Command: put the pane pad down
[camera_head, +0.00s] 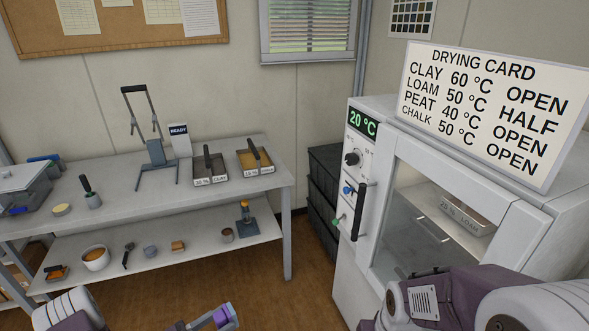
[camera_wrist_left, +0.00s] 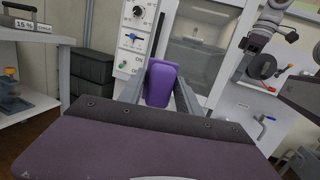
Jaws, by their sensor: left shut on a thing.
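The pane pad is a small purple block (camera_wrist_left: 161,83), held upright between the two grey fingers of my left gripper (camera_wrist_left: 160,92) in the left wrist view. In the head view the pad (camera_head: 222,316) shows at the bottom edge with my left gripper (camera_head: 212,319) shut on it. It is held in the air in front of the bench, left of the drying oven (camera_head: 365,210). The oven's window (camera_head: 425,215) shows a tray labelled 25 % LOAM (camera_head: 467,210) inside. My right arm shows at the lower right, but I cannot make out its gripper.
The bench (camera_head: 215,195) on the left holds two labelled trays (camera_head: 210,171), a grey stand (camera_head: 158,155) and a READY sign (camera_head: 180,140). Its lower shelf holds several small items. Dark crates (camera_head: 323,185) stand between bench and oven. The drying card (camera_head: 485,105) stands on the oven.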

